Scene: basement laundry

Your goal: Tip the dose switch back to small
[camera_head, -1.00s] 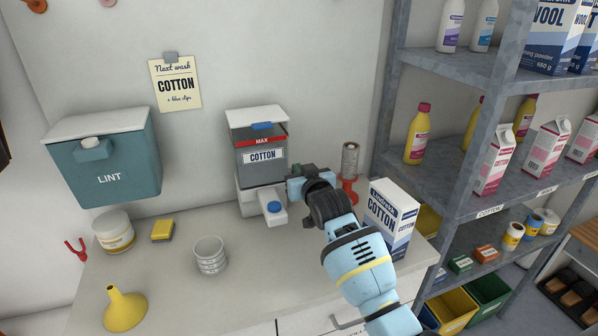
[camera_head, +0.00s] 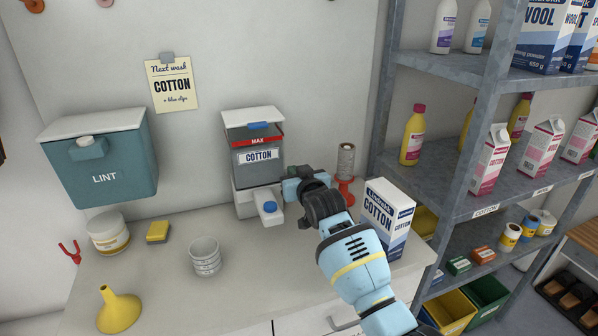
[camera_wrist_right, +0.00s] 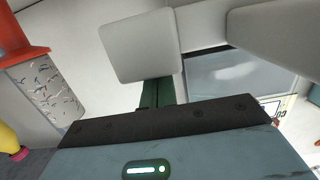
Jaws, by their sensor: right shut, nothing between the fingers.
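The dispenser (camera_head: 258,172) stands against the wall, with a clear hopper, a red MAX band and a COTTON label. A blue button (camera_head: 270,207) sits on its white spout. My right gripper (camera_head: 288,188) is shut and empty at the right side of the dispenser's lower part. I cannot make out the dose switch; that side is partly hidden by the gripper. In the right wrist view the hopper side (camera_wrist_right: 222,72) is close, beyond my gripper's body. I cannot tell there whether it touches the dispenser. My left gripper is out of view.
A COTTON powder box (camera_head: 386,218) and a red stand with a speckled cylinder (camera_head: 346,162) are close to my right arm. Metal shelving (camera_head: 440,160) bounds the right.

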